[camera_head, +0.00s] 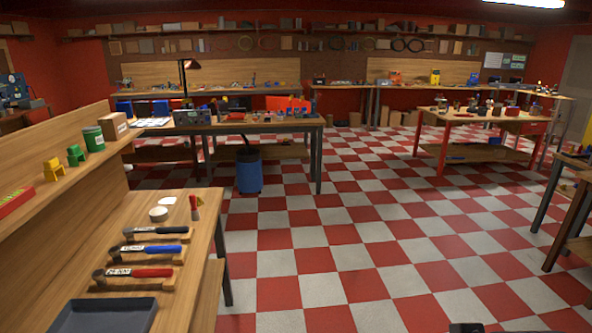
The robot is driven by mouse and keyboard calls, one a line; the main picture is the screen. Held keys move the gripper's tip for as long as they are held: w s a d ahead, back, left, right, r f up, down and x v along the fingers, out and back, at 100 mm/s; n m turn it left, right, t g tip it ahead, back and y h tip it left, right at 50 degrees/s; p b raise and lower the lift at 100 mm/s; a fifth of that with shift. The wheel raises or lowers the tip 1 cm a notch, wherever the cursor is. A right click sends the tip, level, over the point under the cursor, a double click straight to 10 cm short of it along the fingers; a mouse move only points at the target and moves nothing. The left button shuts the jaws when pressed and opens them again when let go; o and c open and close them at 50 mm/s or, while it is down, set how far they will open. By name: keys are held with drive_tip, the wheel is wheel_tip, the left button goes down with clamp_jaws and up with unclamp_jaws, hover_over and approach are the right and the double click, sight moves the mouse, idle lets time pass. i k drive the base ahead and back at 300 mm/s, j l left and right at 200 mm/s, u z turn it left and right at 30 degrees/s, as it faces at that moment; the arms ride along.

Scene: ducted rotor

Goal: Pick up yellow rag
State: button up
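I cannot make out a yellow rag for certain in the head view. A small pale, flat piece (168,201) lies at the far end of the near left bench; I cannot tell whether it is cloth. My gripper is not clearly in view; only a dark shape shows at the bottom edge, right of centre, and I cannot tell what part it is.
A blue bin (249,171) stands by the middle bench. The checkered floor (345,235) is open.

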sight(200, 201)
drive_tip(key=i+j+u, duration=0.1)
drive_tip(key=i+u, duration=0.15)
drive_tip(key=i, duration=0.45)
drive_tip(key=i+u, duration=0.25)
drive_tip(key=i, duration=0.45)
drive_tip(key=i+l+u, duration=0.3)
drive_tip(key=i, duration=0.4)
drive_tip(key=i+j+u, duration=0.2)
drive_tip(key=i+u, duration=0.25)
drive_tip(key=i+j+u, duration=0.1)
drive_tip(key=i+u, duration=0.65)
drive_tip(key=u, duration=0.2)
drive_tip(key=z, duration=1.7)
drive_tip(key=i+j, duration=0.05)
